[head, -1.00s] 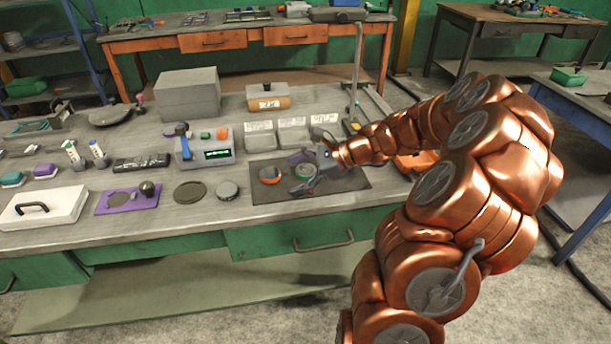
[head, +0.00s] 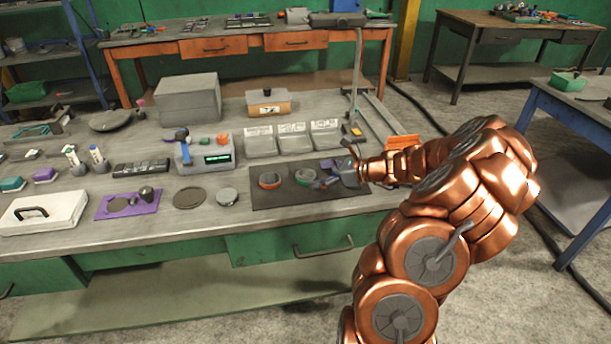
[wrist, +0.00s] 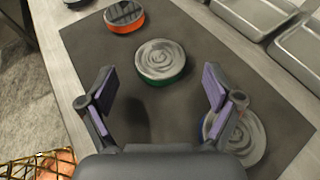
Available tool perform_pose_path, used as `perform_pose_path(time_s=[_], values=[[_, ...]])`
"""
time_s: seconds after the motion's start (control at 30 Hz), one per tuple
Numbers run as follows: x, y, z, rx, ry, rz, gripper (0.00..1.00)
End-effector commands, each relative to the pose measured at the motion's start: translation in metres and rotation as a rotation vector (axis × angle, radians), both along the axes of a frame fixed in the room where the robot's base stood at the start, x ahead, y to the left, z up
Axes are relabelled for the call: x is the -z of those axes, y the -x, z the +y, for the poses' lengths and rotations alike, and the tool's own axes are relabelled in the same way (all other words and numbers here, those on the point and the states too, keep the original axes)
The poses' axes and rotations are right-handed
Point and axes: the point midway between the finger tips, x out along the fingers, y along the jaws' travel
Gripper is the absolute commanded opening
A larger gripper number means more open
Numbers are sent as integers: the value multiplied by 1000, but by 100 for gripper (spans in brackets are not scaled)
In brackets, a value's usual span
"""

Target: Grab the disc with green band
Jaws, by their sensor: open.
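The disc with the green band (head: 306,176) lies flat on a dark mat (head: 262,201), its grey ridged top visible. In the wrist view the green-banded disc (wrist: 160,61) is ahead of my gripper (wrist: 157,80), roughly centred between the fingertips and just beyond them. My gripper (head: 324,174) is open and empty, to the right of that disc in the head view. A disc with an orange band (head: 270,181) lies further left on the mat. Another grey disc (wrist: 242,138) is partly hidden by my right finger; its band shows some blue.
Grey trays (head: 293,138) stand behind the mat. A round grey puck (head: 227,196) and a flat dark disc (head: 190,197) lie left of the mat. The mat's front left is clear.

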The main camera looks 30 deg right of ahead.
Motion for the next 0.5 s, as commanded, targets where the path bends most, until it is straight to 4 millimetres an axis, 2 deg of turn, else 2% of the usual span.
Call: perform_pose_path(time_s=[0.2,0.5], values=[[8,-18,11,1,1,1,90],[9,-20,12,1,2,0,90]])
